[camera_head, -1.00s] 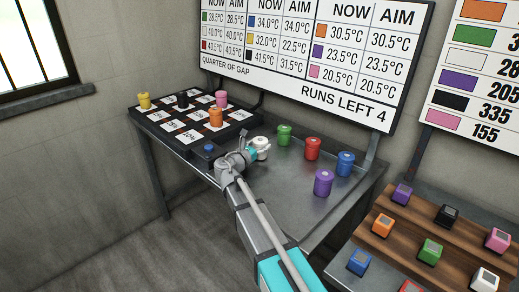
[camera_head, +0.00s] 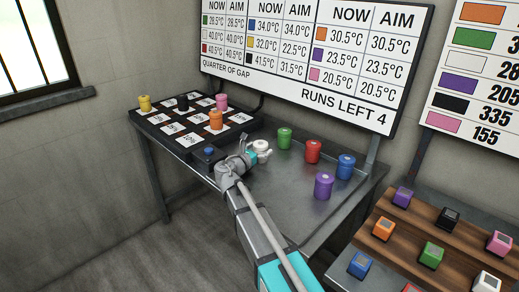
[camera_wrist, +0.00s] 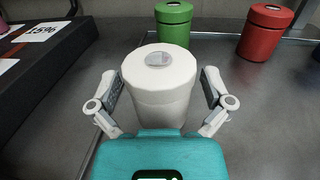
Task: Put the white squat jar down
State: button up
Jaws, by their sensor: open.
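The white squat jar (camera_wrist: 160,85) stands upright on the grey metal table, between the two fingers of my gripper (camera_wrist: 162,98) in the wrist view. The fingers are spread, with a gap showing on each side of the jar. In the head view the white jar (camera_head: 261,147) is at the middle of the table, just beyond my gripper (camera_head: 254,156), which partly hides it. The jar's lower front is hidden by my gripper in the wrist view.
A green jar (camera_head: 284,138), red jar (camera_head: 313,151), blue jar (camera_head: 346,165) and purple jar (camera_head: 323,186) stand to the right. A black tray (camera_head: 160,123) with percent cards and several jars is at the left. Table room (camera_head: 285,185) is bare before the jars.

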jog(key=shift+s+r, duration=0.1)
jog(key=shift+r, duration=0.1)
jog(key=v, duration=1.2)
dwell(0.4)
